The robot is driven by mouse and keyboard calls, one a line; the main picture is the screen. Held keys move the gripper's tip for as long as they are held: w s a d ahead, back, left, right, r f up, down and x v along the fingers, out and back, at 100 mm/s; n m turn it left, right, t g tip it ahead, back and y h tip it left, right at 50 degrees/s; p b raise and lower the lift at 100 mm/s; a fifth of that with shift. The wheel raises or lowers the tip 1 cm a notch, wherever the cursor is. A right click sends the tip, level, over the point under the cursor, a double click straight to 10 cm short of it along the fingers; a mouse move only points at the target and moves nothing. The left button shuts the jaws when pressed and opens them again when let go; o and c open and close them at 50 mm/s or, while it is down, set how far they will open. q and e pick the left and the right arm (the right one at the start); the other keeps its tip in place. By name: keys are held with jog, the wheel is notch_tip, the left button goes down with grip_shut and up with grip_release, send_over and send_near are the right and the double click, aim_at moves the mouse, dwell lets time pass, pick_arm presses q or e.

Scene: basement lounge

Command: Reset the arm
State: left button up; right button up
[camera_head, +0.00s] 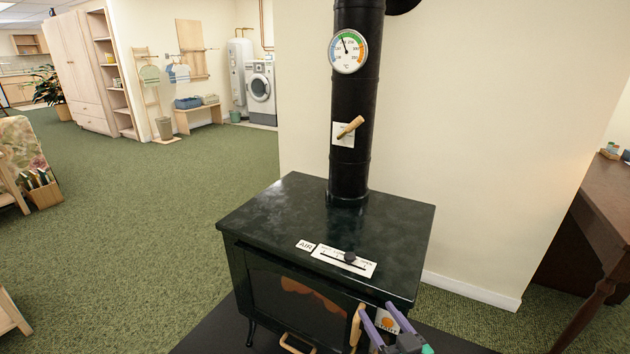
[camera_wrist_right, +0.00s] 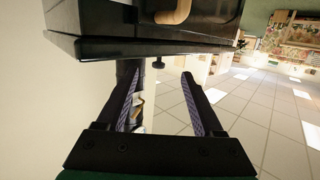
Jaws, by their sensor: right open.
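My right gripper (camera_head: 377,308) shows at the bottom of the head view, its two purple-lined fingers apart. It is in front of the black stove (camera_head: 290,210), near the door's right side and a wooden handle (camera_head: 357,325). In the right wrist view the gripper (camera_wrist_right: 160,76) is open, with nothing held between the fingers. That view seems upside down, with the dark stove body (camera_wrist_right: 130,45) and a wooden handle (camera_wrist_right: 174,13) at the top. Whether a finger touches the stove cannot be told. My left gripper is not in view.
A black flue pipe (camera_head: 350,110) with a dial thermometer (camera_head: 348,51) and wooden-handled damper (camera_head: 350,127) rises from the stove. An air slider (camera_head: 344,261) is on the stove's front top. A brown table (camera_head: 608,200) stands right. Green carpet (camera_head: 150,230) is open at left.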

jog(key=s+d+f+g+h, duration=0.25)
jog(key=s+f+g, duration=0.3)
jog(key=s, duration=0.35)
jog(key=s+d+f+g+h, duration=0.1)
jog(key=s+d+f+g, duration=0.3)
jog(key=s+g, duration=0.35)
notch_tip(320, 180, down, 21)
jog(key=s, duration=0.2)
jog(key=s+d+f+g, duration=0.2)
jog(key=s+f, duration=1.2)
jog(key=f, duration=0.1)
jog(key=s+d+r+p, duration=0.1)
jog(key=s+r+p, duration=0.3)
jog(key=r+p, duration=1)
jog(key=shift+p, duration=1)
